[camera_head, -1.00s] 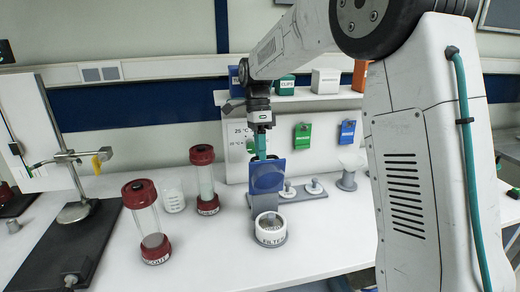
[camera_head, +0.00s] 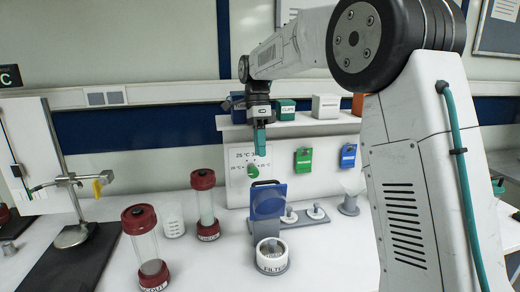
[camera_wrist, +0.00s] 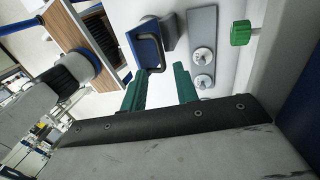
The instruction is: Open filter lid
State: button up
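The filter (camera_head: 271,262) is a round white cup labelled FILTER, standing on the bench in the head view. Its top is uncovered, with something grey inside. The blue lid (camera_head: 268,203) stands upright behind the cup, with a dark handle at its top edge. In the wrist view the lid (camera_wrist: 145,48) and its handle show beyond my fingers. My gripper (camera_head: 260,148) points down above the lid, apart from it. Its teal fingers (camera_wrist: 159,72) are spread in the wrist view, with nothing between them.
Two red-capped glass columns (camera_head: 147,247) (camera_head: 205,205) and a small beaker (camera_head: 172,221) stand left of the filter. A grey plate with white knobs (camera_head: 317,211) is right of the lid. A shelf with boxes (camera_head: 325,107) is behind. The bench front is clear.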

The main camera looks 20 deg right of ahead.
jog(key=shift+a+r, duration=0.1)
jog(key=shift+a, duration=0.15)
jog(key=c, duration=0.5)
jog(key=shift+n+t+h, duration=0.7)
jog(key=shift+t, duration=0.1)
jog(key=s+a+r, duration=0.5)
grip_shut()
jog(key=s+r+t+h, duration=0.2)
jog(key=s, duration=0.2)
jog(key=d+f, duration=0.1)
jog(key=f, duration=0.2)
jog(key=w+d+f+t, duration=0.1)
jog(key=d+f, duration=0.1)
jog(key=f, duration=0.2)
jog(key=d+f+m+t+h, duration=0.1)
jog(key=f, duration=0.3)
jog(key=shift+w+d, duration=0.2)
jog(key=shift+w, duration=0.15)
jog(key=shift+w+d+f, duration=0.15)
jog(key=shift+w+f, duration=1.15)
jog(key=shift+f, duration=0.05)
